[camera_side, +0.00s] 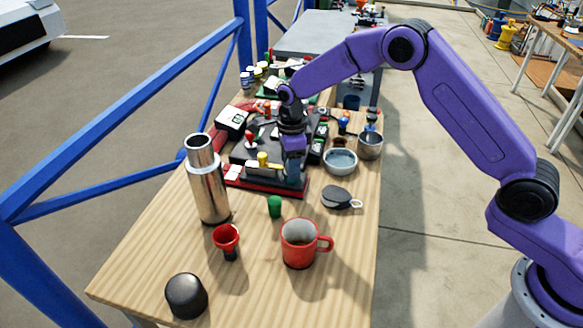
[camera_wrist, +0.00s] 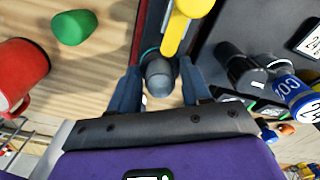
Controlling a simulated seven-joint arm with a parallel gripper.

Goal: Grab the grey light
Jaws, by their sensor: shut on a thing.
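The grey light (camera_wrist: 160,76), a small rounded grey piece, sits between the two fingers of my gripper (camera_wrist: 160,90) in the wrist view. My gripper is shut on it, at the edge of the dark panel with the red border. In the side view my gripper (camera_side: 292,178) points down at the panel's front right part, and its fingers hide most of the light there. I cannot tell whether the light is clear of the panel.
A yellow lever (camera_wrist: 182,24) is close beyond the light. A bowl (camera_side: 340,162) and dark round piece (camera_side: 336,198) lie right.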

